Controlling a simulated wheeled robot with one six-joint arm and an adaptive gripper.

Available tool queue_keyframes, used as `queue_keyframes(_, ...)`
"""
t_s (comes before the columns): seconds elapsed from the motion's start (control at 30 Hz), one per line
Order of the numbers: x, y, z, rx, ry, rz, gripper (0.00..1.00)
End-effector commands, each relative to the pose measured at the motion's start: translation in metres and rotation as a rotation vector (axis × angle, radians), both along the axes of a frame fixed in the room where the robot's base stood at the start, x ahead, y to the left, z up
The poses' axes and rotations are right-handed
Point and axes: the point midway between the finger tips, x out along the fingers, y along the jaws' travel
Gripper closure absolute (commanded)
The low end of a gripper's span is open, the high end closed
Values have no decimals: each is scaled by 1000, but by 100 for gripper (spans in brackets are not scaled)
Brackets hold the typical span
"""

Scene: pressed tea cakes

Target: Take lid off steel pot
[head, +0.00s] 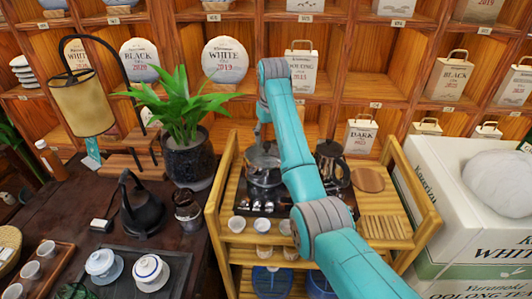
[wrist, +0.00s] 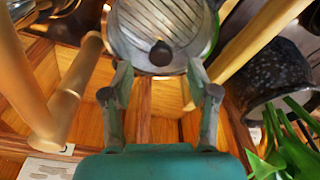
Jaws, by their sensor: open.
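The steel pot (head: 264,178) stands on a dark stove on the wooden cart in the head view. Its shiny round lid (wrist: 160,22) fills the top middle of the wrist view, with a dark knob (wrist: 161,54) on it. The lid sits on the pot. My gripper (wrist: 160,72) is open, and the knob shows between and just beyond its fingertips. I see no contact between fingers and knob.
A dark pot (head: 332,162) stands right of the steel pot, beyond my arm. Small white cups (head: 237,224) line the cart's front. The plant pot (head: 188,162) stands close on the left. The cart's rails (head: 222,180) frame its sides. A bare slatted area (head: 385,227) lies at the right.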

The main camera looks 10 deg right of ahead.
Motion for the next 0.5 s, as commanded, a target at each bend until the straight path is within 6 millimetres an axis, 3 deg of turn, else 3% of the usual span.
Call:
queue_keyframes(0.3, -5, -2, -42, 0, 2, 0, 41)
queue_keyframes(0.5, -5, -3, -44, 0, 0, 0, 41)
